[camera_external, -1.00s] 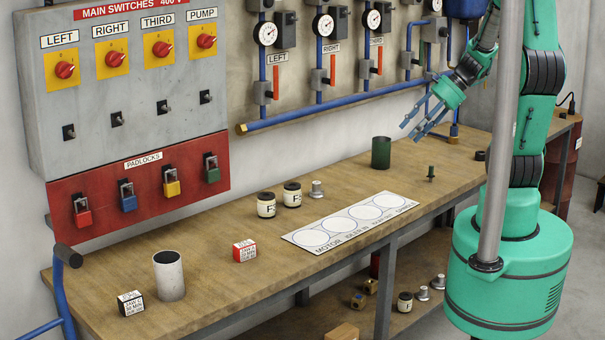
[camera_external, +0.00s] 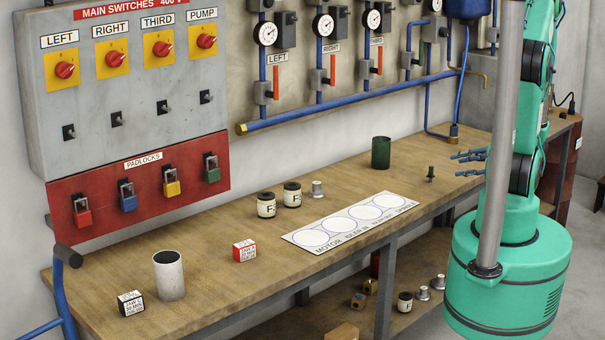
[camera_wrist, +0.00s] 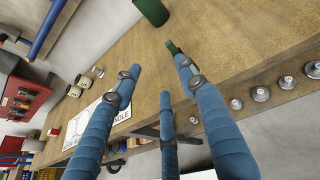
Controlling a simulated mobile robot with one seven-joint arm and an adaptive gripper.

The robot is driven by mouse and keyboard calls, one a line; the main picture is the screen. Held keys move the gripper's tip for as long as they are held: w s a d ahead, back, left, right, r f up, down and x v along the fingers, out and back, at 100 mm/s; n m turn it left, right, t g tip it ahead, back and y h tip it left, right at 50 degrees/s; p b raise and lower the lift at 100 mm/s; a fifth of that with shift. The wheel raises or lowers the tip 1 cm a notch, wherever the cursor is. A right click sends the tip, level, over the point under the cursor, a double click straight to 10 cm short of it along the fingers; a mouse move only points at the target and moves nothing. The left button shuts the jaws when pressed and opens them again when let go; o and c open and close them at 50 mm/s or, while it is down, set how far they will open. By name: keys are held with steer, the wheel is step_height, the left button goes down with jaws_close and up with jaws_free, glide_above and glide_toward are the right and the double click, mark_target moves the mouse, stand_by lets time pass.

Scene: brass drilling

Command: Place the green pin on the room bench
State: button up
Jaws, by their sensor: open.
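The small dark green pin (camera_external: 431,173) stands upright on the long wooden bench (camera_external: 215,265), near its right part and front edge. My gripper (camera_external: 458,164) is low over the bench, just right of the pin, with its blue fingers spread and pointing left toward it. In the wrist view the pin (camera_wrist: 172,47) shows just beyond the fingertips, partly covered by the right finger. My gripper (camera_wrist: 157,72) is open and empty there. I see a gap between the pin and the fingers in the external view.
A dark green cup (camera_external: 381,153) stands behind and left of the pin. A white sheet with circles (camera_external: 350,222) lies left of it. Two labelled jars (camera_external: 292,194), a metal part (camera_external: 317,189) and a grey cup (camera_external: 169,276) stand further left. Blue pipes run along the wall.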

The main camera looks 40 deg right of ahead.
steer(key=shift+s+d+f+m+h, duration=0.3)
steer(key=shift+s+d+f+m, duration=0.15)
steer(key=shift+d+f+m, duration=0.15)
steer(key=b, duration=0.1)
glide_toward(432, 171)
steer(key=shift+x, duration=1.1)
steer(key=shift+b+x, duration=0.3)
steer(key=shift+x, duration=0.65)
steer(key=shift+f, duration=0.1)
steer(key=shift+b+x, duration=0.7)
steer(key=shift+x, duration=1.85)
